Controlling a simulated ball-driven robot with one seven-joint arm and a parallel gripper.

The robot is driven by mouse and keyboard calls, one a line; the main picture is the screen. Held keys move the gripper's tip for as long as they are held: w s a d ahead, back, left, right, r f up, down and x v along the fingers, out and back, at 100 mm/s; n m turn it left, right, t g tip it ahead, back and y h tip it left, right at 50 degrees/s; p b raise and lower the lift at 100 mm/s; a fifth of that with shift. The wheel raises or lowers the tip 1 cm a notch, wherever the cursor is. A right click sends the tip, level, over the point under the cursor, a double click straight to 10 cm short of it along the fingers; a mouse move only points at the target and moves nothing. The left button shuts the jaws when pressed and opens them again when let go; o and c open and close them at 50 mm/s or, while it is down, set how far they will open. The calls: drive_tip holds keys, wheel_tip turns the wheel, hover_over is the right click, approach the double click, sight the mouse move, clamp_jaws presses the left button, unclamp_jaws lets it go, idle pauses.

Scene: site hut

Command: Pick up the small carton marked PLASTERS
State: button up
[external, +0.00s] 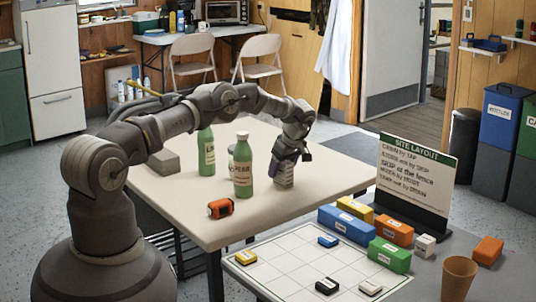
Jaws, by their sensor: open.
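My gripper (291,157) is over the right part of the cream table, pointing down. It is open.
Two green bottles (243,172) (206,155) stand left of the carton, with a grey can behind. An orange cylinder (220,208) lies near the front edge. A gridded board (300,262), coloured blocks, a sign (414,172) and a brown cup (458,279) occupy the front right.

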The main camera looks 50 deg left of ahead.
drive_tip(key=shift+a+f, duration=0.15)
drive_tip(key=shift+f, duration=0.35)
drive_tip(key=shift+r, duration=0.15)
drive_tip(key=c, duration=1)
drive_tip(key=shift+r, duration=0.1)
drive_tip(key=shift+c, duration=0.2)
